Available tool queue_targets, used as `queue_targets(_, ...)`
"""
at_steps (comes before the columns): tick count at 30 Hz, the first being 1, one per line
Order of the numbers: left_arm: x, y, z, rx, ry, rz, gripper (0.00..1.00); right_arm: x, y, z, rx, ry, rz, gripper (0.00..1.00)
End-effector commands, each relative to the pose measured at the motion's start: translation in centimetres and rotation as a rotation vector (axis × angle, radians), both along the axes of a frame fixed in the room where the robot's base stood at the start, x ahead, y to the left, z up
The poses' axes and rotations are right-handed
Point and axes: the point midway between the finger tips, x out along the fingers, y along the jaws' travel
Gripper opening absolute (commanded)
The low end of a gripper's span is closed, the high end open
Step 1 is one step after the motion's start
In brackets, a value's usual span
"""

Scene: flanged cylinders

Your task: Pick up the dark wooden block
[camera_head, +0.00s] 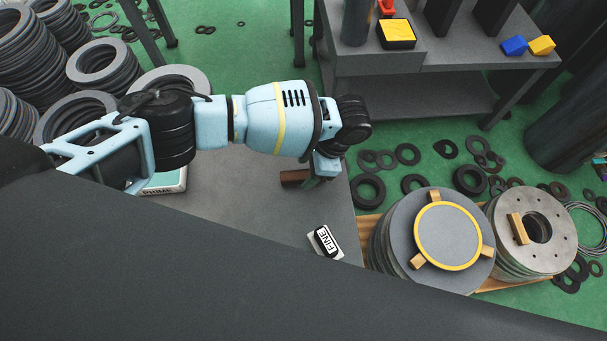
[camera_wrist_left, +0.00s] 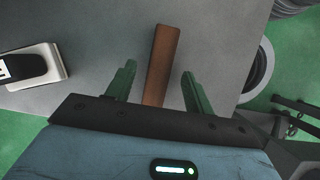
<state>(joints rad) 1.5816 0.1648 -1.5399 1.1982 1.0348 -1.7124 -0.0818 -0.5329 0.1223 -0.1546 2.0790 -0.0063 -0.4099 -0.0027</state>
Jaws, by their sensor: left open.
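The dark wooden block (camera_head: 294,178) lies on the grey table, near its right edge, below my left wrist in the head view. In the left wrist view the block (camera_wrist_left: 162,62) is a long brown bar. Its near end reaches between the two green fingers of my left gripper (camera_wrist_left: 158,88). The fingers are open, one on each side of the block, with a gap on both sides. In the head view my left gripper (camera_head: 322,178) is mostly hidden by the wrist. My right gripper is not in view.
A small box marked FINE (camera_head: 325,243) lies nearer on the table (camera_head: 240,200); it shows at the left of the wrist view (camera_wrist_left: 35,66). Another box (camera_head: 166,184) sits under my left arm. Stacked discs (camera_head: 447,236) stand beyond the table's right edge.

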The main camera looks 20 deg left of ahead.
Motion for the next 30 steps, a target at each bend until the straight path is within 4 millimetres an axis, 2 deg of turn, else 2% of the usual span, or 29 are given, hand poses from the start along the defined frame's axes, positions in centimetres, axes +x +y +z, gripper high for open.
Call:
queue_targets(3, -0.22, 0.34, -0.99, 0.001, 0.001, -0.001, 0.53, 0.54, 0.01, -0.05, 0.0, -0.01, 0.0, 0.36)
queue_targets(11, -0.24, 0.39, -1.15, -0.001, 0.0, -0.001, 0.53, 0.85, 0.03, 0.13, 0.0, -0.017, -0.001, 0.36)
queue_targets(22, -0.24, 0.39, -1.13, 0.0, 0.0, -0.001, 0.06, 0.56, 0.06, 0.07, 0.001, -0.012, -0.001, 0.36)
queue_targets(30, -0.23, 0.38, -0.88, -0.001, 0.0, -0.001, 0.04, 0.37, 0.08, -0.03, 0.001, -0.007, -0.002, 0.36)
